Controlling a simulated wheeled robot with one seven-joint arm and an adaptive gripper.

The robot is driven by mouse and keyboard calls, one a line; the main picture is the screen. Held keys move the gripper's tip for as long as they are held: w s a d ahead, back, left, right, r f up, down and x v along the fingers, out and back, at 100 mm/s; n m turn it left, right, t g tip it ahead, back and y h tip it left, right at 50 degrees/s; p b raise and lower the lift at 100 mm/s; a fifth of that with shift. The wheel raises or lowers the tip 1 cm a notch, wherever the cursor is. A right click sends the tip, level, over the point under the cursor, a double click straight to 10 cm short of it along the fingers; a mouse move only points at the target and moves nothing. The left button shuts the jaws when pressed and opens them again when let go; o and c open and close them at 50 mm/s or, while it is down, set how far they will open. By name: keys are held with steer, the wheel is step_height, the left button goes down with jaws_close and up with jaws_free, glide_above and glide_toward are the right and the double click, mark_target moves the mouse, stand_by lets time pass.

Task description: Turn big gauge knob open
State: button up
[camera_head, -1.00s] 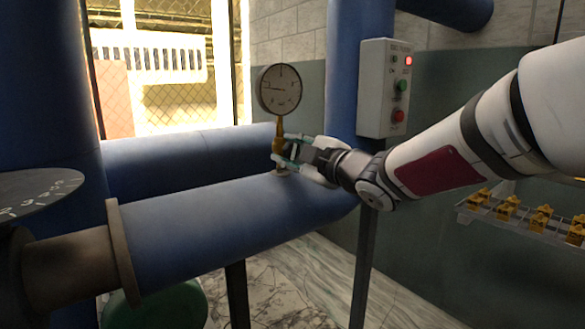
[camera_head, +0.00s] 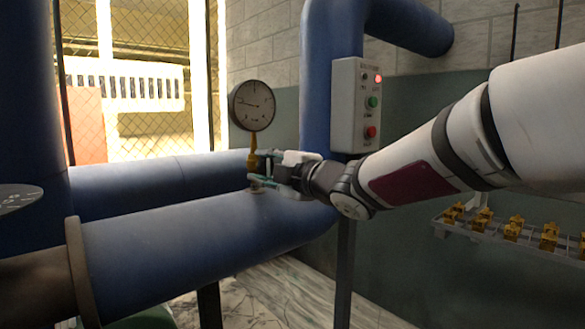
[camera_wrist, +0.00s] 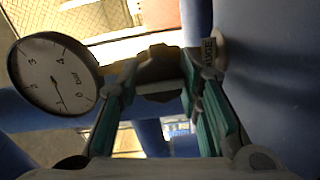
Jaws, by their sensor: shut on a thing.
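A round pressure gauge (camera_head: 251,105) with a pale dial stands on a yellow stem (camera_head: 253,148) above the blue pipe (camera_head: 200,235). In the wrist view the gauge (camera_wrist: 53,75) is at the left. My gripper (camera_head: 260,168) is at the fitting below the gauge, one finger above the other in the head view. In the wrist view its green-padded fingers (camera_wrist: 160,85) are shut on the dark yellowish gauge knob (camera_wrist: 160,68) between their tips. The fingers hide part of the knob, and I cannot tell how far it is turned.
A control box (camera_head: 357,107) with a lit red lamp and buttons hangs behind my arm. A rack (camera_head: 480,232) of yellow valve-like parts is at the lower right. A second blue pipe (camera_head: 150,183) runs behind the front one.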

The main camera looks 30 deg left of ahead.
steer(key=o, duration=1.2)
steer(key=v, duration=1.2)
